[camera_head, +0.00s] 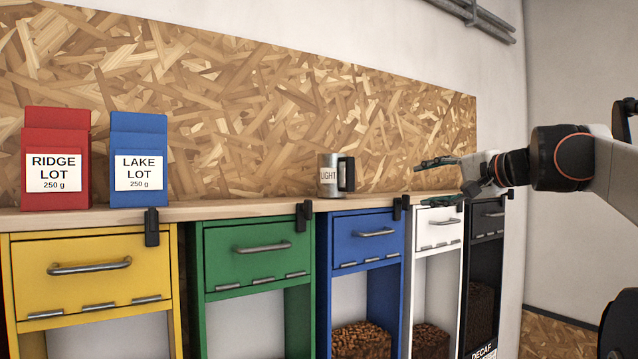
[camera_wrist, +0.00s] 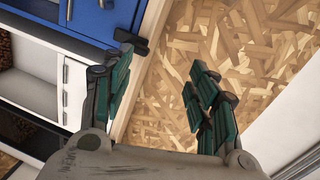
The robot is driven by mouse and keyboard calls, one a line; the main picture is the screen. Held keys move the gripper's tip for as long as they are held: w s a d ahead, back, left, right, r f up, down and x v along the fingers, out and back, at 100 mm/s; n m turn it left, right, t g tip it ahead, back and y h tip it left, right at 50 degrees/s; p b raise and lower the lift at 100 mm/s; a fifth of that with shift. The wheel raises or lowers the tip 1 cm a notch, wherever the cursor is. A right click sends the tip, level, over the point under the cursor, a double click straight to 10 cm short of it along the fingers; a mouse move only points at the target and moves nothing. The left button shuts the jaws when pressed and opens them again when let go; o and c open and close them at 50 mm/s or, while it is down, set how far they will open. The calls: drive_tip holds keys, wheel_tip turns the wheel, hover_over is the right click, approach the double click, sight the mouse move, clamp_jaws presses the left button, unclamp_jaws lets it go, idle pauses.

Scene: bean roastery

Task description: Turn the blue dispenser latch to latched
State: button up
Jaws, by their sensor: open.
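The blue dispenser (camera_head: 343,226) stands under the shelf, between the green and white ones. Its drawer front has a metal handle (camera_head: 375,232). A small black latch (camera_head: 397,209) sits at its upper right corner by the shelf edge and appears to point down. The wrist view shows the blue front (camera_wrist: 100,22) at upper left and a dark latch piece (camera_wrist: 130,39) by the shelf edge, close to my left-hand finger; I cannot tell whether they touch. My gripper (camera_head: 438,182) is open and empty, above the shelf near the white dispenser; its two green-padded fingers show spread in the wrist view (camera_wrist: 161,75).
Yellow (camera_head: 90,292), green (camera_head: 225,268), white (camera_head: 424,240) and black (camera_head: 486,230) dispensers line the wall, with similar black latches. On the shelf (camera_head: 250,206) stand a red bag (camera_head: 56,140), a blue bag (camera_head: 139,135) and a metal mug (camera_head: 329,162), left of my gripper.

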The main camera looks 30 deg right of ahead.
drive_tip(key=s, duration=0.9)
drive_tip(key=shift+d, duration=0.3)
idle(0.5)
drive_tip(key=shift+p, duration=0.35)
